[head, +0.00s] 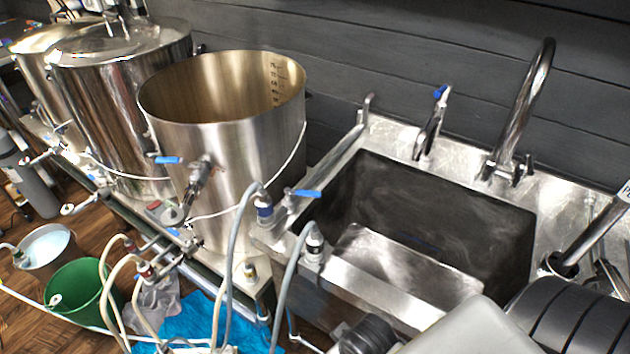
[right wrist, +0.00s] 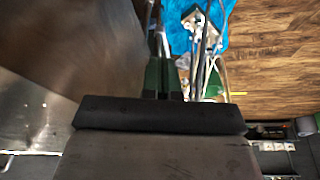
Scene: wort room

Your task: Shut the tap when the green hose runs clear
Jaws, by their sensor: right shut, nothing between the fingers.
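No hose looks clearly green; a grey hose (head: 239,235), another grey hose (head: 284,285) and a beige hose (head: 106,290) hang in front of the kettle and sink. A blue-lever valve (head: 168,160) is on the open steel kettle (head: 235,150). Another blue lever (head: 307,193) is by the sink corner, and a blue-handled tap (head: 432,125) stands behind the sink. No running water is discernible. In the right wrist view my right gripper (right wrist: 164,65) has its dark green fingers together, empty, above the floor hoses. My left gripper is out of view.
A steel sink (head: 375,310) with a tall faucet (head: 525,105) is at the right. Lidded kettles (head: 120,100) are at the left. A green bucket (head: 75,300), a pale bucket (head: 45,250) and a blue cloth (head: 190,322) crowd the wooden floor.

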